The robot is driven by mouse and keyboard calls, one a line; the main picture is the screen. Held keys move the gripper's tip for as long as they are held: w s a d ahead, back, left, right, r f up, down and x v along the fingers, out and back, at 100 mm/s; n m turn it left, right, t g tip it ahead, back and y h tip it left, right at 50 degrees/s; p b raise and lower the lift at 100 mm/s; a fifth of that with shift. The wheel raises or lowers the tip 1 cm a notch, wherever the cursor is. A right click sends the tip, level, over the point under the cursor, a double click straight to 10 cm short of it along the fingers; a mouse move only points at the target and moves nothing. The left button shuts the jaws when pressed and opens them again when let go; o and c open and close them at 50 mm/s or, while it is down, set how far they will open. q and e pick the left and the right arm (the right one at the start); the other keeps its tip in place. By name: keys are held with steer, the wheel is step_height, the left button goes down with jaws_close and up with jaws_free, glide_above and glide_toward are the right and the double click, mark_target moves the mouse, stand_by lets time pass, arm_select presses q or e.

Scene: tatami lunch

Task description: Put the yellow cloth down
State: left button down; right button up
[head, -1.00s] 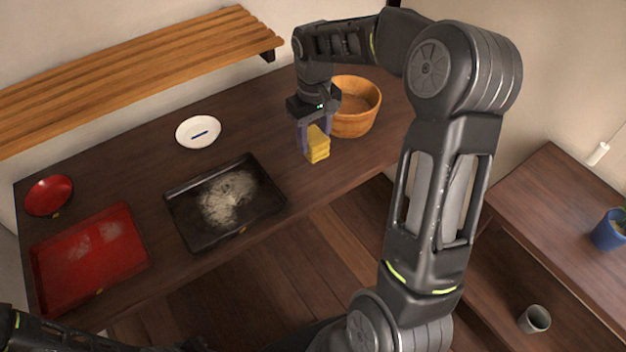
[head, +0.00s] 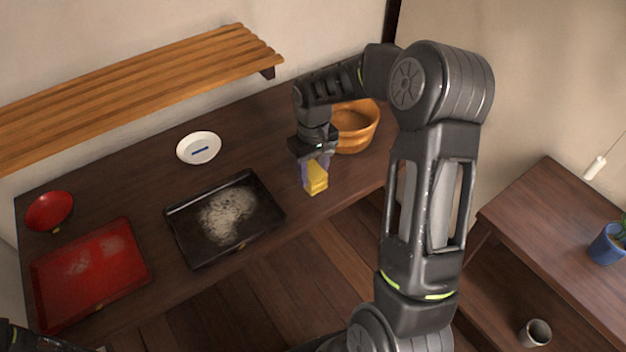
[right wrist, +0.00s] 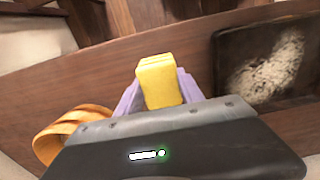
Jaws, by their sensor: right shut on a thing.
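The yellow cloth (head: 317,179) is a small folded block, held at the front edge of the dark wooden table, between the black tray and the wooden tub. My right gripper (head: 313,172) is shut on it, fingers pointing down. In the right wrist view the cloth (right wrist: 160,82) sits between the purple-grey fingers (right wrist: 152,95). Whether the cloth touches the tabletop I cannot tell. At the lower left edge of the head view a dark piece of my left arm shows, but its gripper is not seen.
A black tray (head: 178,232) with a pale powdery patch lies left of the cloth. A wooden tub (head: 358,132) stands behind it, to the right. A red tray (head: 60,302), red bowl (head: 48,211) and white plate (head: 185,149) are farther left. Bare table (head: 268,160) lies between plate and gripper.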

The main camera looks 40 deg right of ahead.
mark_target(313, 172)
steer(key=shift+f, duration=1.8)
steer(key=shift+f, duration=0.2)
steer(key=o, duration=1.2)
steer(key=shift+r, duration=0.2)
step_height(313, 172, up, 12)
steer(key=shift+r, duration=0.1)
steer(key=shift+s, duration=0.1)
